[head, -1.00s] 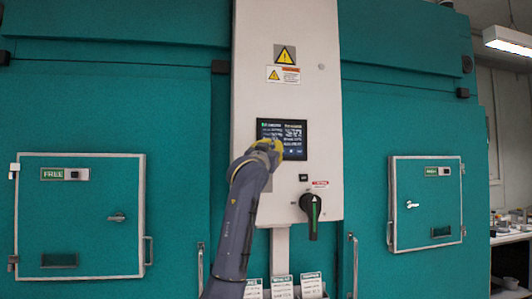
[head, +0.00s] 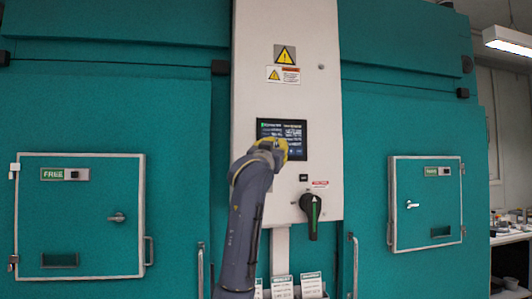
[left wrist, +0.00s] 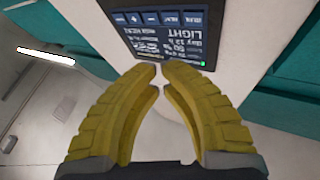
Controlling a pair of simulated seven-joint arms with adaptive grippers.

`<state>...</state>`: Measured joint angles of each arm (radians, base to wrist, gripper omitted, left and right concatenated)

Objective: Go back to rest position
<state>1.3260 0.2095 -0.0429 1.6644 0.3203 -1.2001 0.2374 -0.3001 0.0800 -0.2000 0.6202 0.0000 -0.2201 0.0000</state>
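My left arm comes up from the bottom of the head view, and its yellow gripper (head: 277,149) is in front of the lower left part of the control screen (head: 290,133). In the left wrist view the two yellow fingers (left wrist: 160,68) curve in until their tips all but meet, with nothing held between them. The screen (left wrist: 165,30) shows there beyond the tips, with the word LIGHT and a row of blue buttons; the tips look apart from it. My right gripper is in neither view.
The screen is set in a white panel (head: 287,100) with a black rotary handle (head: 312,212) at its lower right. Teal chamber walls with a left hatch (head: 80,225) and a right hatch (head: 425,210) stand on both sides. Labelled cards (head: 311,284) stand below the panel.

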